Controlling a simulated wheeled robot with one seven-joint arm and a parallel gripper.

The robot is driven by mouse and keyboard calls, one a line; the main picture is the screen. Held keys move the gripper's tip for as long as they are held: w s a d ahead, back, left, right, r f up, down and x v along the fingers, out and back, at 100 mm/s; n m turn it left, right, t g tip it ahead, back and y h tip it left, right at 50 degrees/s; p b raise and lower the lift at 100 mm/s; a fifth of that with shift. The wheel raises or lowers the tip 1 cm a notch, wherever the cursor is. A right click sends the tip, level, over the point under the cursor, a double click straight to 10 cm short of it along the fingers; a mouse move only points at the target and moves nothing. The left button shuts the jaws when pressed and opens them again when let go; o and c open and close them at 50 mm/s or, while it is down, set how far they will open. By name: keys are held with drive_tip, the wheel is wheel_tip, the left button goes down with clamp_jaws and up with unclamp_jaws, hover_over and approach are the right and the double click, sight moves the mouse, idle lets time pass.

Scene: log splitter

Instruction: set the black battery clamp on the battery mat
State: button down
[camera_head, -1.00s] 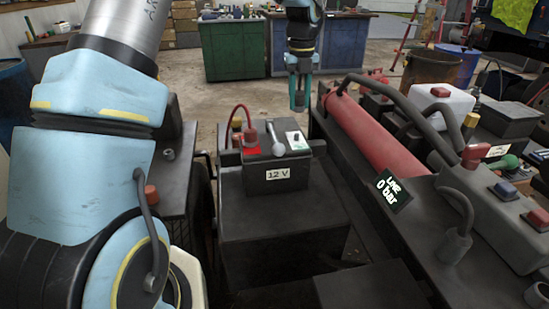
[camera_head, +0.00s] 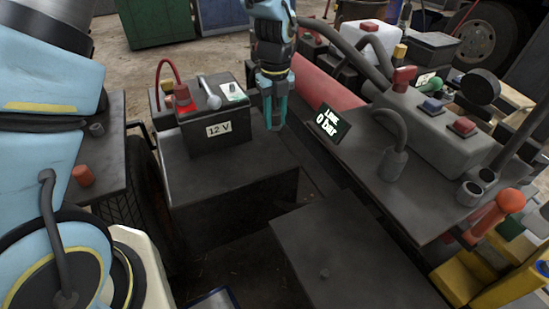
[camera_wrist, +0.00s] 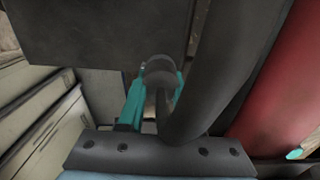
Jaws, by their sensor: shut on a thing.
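My gripper (camera_head: 273,115) hangs with its teal fingers downward, just right of the black 12 V battery (camera_head: 216,137). In the wrist view my gripper (camera_wrist: 155,98) is closed around a dark grey, rounded piece, which I take for the black battery clamp (camera_wrist: 158,66). A thick black cable (camera_wrist: 222,75) curves beside it. In the head view the clamp is largely hidden by the fingers. A red clamp (camera_head: 183,98) with a red cable sits on the battery top, beside a grey post-like part (camera_head: 209,92). I cannot pick out the battery mat with certainty.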

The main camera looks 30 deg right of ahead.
hover_over(276, 158)
wheel_tip(276, 158, down, 5)
drive_tip(key=shift+f+p, duration=0.2)
drive_tip(key=shift+p, duration=0.2)
drive_tip(key=shift+f+p, duration=0.35)
drive_tip(key=shift+f, duration=2.1)
drive_tip(key=shift+f, duration=0.1)
drive_tip(key=shift+f, duration=0.1)
drive_tip(key=c, duration=0.6)
unclamp_jaws()
wheel_tip(276, 158, up, 12)
drive_tip(key=shift+r+b, duration=0.25)
drive_tip(key=shift+b, duration=0.7)
